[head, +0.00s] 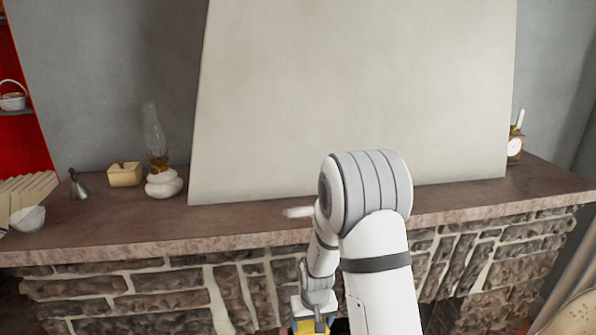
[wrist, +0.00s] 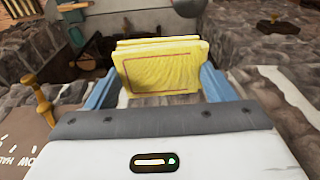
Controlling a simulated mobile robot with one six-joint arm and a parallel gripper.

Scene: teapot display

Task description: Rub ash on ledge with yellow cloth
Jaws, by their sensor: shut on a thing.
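The yellow cloth (wrist: 160,70) is folded in a thick pad with a thin red line. It stands between the two blue fingers of my gripper (wrist: 155,82), which is shut on it. In the head view the cloth (head: 309,327) shows at the bottom edge, below the ledge front. The ledge (head: 130,232) is a brown stone mantel across the picture. A small whitish patch, apparently the ash (head: 298,212), lies on it near the front edge, just left of my arm. My arm may cover part of it. The cloth is apart from the ledge.
On the ledge's left stand an oil lamp (head: 163,180), a cream box (head: 124,174), a small metal bell-shaped thing (head: 77,185) and a white bowl (head: 28,219). A clock (head: 515,146) stands at the right end. The pale chimney wall (head: 350,90) rises behind; the ledge's middle is otherwise clear.

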